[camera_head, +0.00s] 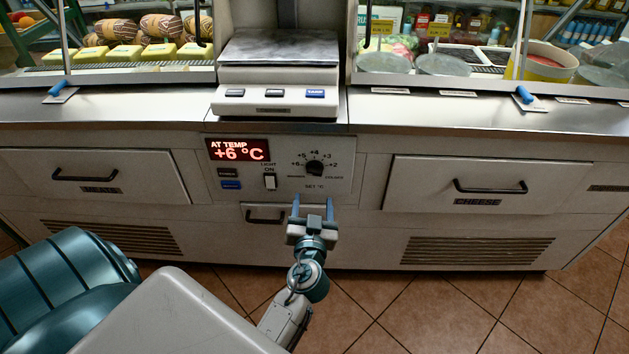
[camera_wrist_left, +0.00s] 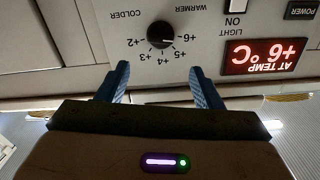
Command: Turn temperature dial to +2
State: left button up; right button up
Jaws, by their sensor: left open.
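The black temperature dial (camera_head: 315,167) is on the white control panel (camera_head: 345,186) at the front of the counter, with marks from +2 to +6 around it. In the left wrist view the dial (camera_wrist_left: 160,34) appears upside down, and its pointer mark seems to face +6. The red display (camera_head: 238,149) reads AT TEMP +6 °C. My left gripper (camera_head: 313,204) is open and empty, its blue fingers just below the dial in the head view. In the wrist view the fingertips (camera_wrist_left: 160,71) are apart, with the dial between and beyond them, not touched.
A light switch (camera_head: 270,182) and small buttons (camera_head: 230,172) sit left of the dial. A drawer handle (camera_head: 265,216) is behind and left of my gripper. A scale (camera_head: 275,75) stands on the counter above. Drawers with black handles flank the panel.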

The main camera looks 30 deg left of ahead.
aim_at(315, 173)
pick_arm(q)
jog(key=p+x, duration=0.2)
jog(key=x, duration=0.6)
jog(key=shift+w+a, duration=0.15)
jog(key=shift+w, duration=0.2)
jog(key=shift+w+a, duration=0.25)
jog(key=shift+w, duration=0.1)
pick_arm(e)
jog(key=shift+g, duration=0.6)
jog(key=x, duration=0.2)
jog(key=d+x, duration=0.1)
jog(key=x, duration=0.1)
jog(key=shift+s+f, duration=0.1)
jog(key=shift+f, duration=0.25)
pick_arm(q)
jog(key=c, duration=1)
pick_arm(e)
jog(key=shift+a, duration=0.1)
